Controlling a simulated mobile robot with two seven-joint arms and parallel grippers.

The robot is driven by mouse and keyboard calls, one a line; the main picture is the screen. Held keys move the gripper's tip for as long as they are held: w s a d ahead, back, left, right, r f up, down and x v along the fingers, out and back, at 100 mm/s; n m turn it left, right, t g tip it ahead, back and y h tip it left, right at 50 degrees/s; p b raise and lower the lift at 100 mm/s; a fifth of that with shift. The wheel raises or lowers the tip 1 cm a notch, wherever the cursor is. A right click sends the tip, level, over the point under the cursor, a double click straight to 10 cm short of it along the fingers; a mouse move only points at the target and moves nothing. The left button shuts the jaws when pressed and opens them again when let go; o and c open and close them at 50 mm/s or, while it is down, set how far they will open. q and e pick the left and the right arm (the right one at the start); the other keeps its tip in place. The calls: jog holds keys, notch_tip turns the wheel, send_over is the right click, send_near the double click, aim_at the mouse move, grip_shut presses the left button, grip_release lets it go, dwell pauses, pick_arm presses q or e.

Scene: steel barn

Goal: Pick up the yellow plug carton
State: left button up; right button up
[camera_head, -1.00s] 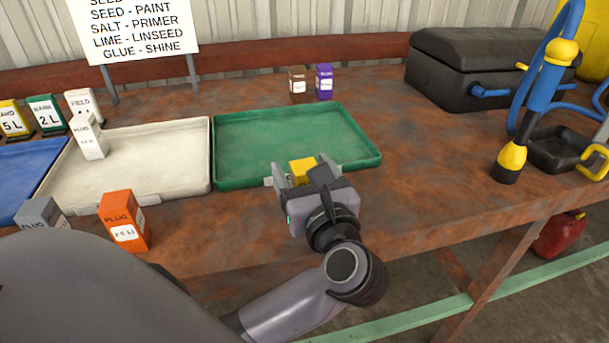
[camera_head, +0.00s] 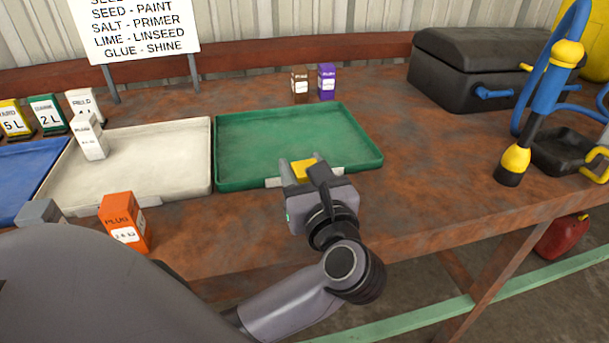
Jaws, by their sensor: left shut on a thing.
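The yellow plug carton (camera_head: 303,170) is at the front edge of the green tray, and only its top shows. My left gripper (camera_head: 302,172) is shut on it, with one finger on each side. The gripper body hides the carton's lower part, so I cannot tell whether it touches the table. My right gripper is not in view.
The green tray (camera_head: 295,120) is empty. The white tray (camera_head: 150,150) holds a white carton (camera_head: 90,138). An orange plug carton (camera_head: 125,222) and a grey carton (camera_head: 40,214) stand in front. Brown (camera_head: 300,84) and purple (camera_head: 326,82) cartons stand behind. A black case (camera_head: 470,70) and a blue pump (camera_head: 545,90) are right.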

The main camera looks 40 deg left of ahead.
pick_arm(q)
jog(key=shift+r+p, duration=0.45)
jog(key=shift+r, duration=0.25)
notch_tip(320, 180, up, 10)
jog(key=p, duration=0.7)
jog(key=shift+r, duration=0.1)
notch_tip(320, 180, up, 8)
jog(key=p, duration=0.6)
jog(key=shift+r, duration=0.15)
jog(key=d+f+m+t+h, duration=0.2)
jog(key=f+m+t+h, duration=0.1)
jog(key=f+m+h, duration=0.2)
jog(key=d+f+m+t+h, duration=0.3)
jog(key=f+m+t+h, duration=0.1)
jog(key=f+h, duration=0.5)
jog(key=shift+s+d+f+m, duration=0.2)
jog(key=shift+f+m, duration=0.35)
jog(key=shift+m, duration=0.25)
jog(key=shift+a, duration=0.1)
